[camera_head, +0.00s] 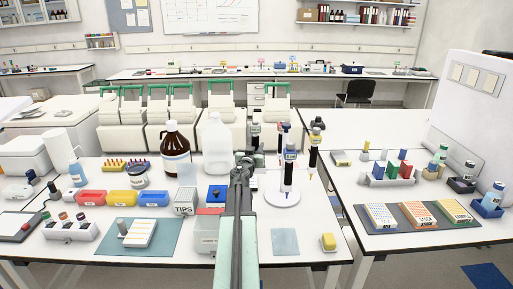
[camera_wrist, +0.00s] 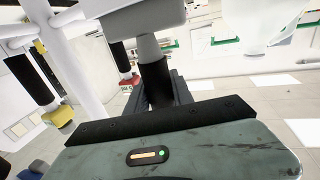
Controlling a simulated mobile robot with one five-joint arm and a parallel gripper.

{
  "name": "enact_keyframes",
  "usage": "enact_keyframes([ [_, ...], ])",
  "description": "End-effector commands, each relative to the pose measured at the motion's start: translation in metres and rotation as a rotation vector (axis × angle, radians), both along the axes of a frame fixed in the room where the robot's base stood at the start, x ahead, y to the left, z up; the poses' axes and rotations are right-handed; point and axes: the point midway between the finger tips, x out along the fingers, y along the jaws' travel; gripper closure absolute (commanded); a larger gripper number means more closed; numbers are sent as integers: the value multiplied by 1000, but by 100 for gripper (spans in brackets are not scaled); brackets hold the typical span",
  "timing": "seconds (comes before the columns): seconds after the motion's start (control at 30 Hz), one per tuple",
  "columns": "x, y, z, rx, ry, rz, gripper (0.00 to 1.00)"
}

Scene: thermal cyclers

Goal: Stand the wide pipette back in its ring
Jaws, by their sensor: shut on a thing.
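My gripper (camera_head: 245,160) is above the middle of the front bench, shut on a pipette, which I take to be the wide pipette (camera_head: 255,132). The pipette stand (camera_head: 282,198), with a white round base, is just right of my gripper. Its white column (camera_wrist: 78,65) is at the left of the wrist view. Other pipettes (camera_head: 290,170) hang on it. Which ring is empty I cannot tell.
A brown bottle (camera_head: 175,150) and a clear bottle (camera_head: 216,145) stand left of my gripper. A tips box (camera_head: 185,202) and a blue box (camera_head: 216,194) are close by. A pale flat square (camera_head: 285,241) lies in front of the stand. Green-handled thermal cyclers (camera_head: 170,115) stand behind.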

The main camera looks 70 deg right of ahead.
Motion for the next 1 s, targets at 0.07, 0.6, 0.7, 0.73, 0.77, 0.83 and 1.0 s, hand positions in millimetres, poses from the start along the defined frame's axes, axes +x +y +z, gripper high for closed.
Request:
enact_keyframes([
  [0.07,0,0,-3,0,0,0,85],
  [0.6,0,0,-17,0,0,0,85],
  [0.7,0,0,-19,0,0,0,85],
  [0.73,0,0,-20,0,0,0,85],
  [0.77,0,0,-21,0,0,0,85],
  [0.83,0,0,-23,0,0,0,85],
  [1.0,0,0,-21,0,0,0,46],
])
